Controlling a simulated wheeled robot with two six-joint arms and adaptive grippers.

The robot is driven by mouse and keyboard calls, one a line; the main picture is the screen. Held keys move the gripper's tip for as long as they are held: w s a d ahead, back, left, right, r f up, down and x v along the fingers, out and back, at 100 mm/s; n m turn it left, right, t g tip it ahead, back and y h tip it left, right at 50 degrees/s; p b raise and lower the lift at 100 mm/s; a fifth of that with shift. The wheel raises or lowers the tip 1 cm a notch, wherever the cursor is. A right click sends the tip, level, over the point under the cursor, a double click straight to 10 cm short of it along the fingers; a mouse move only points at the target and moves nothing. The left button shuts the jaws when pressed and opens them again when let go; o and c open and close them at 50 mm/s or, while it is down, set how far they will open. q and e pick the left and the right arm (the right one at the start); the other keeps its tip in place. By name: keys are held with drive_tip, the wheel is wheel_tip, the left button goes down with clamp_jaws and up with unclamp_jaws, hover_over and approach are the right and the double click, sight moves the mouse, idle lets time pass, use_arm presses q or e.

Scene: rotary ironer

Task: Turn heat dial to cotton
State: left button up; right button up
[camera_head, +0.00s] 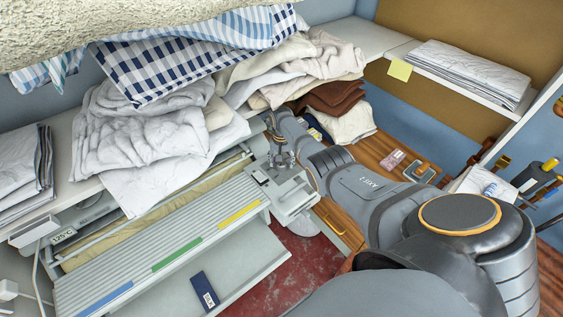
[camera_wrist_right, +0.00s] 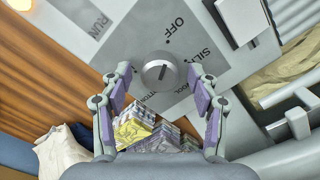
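The heat dial (camera_wrist_right: 160,73) is a round grey knob on a grey panel (camera_wrist_right: 130,50) in the right wrist view. OFF is printed near it, with SILK and further words partly hidden. A dark line marks the knob, but which end points is unclear. My right gripper (camera_wrist_right: 159,82) is open, one finger on each side of the dial, with gaps on both sides. In the head view my right gripper (camera_head: 281,156) is over the ironer's control box (camera_head: 290,195), and the dial cannot be made out there. My left gripper is in neither view.
The rotary ironer (camera_head: 160,250) has a ribbed board with blue, green and yellow strips. White towels (camera_head: 140,130) and a checked cloth (camera_head: 180,65) lie behind it. Folded linen (camera_head: 470,72) is on the right shelf.

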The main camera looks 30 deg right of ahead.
sight(281, 163)
drive_tip(key=shift+r, duration=0.1)
wheel_tip(281, 163, up, 12)
idle(0.5)
drive_tip(key=shift+f, duration=0.2)
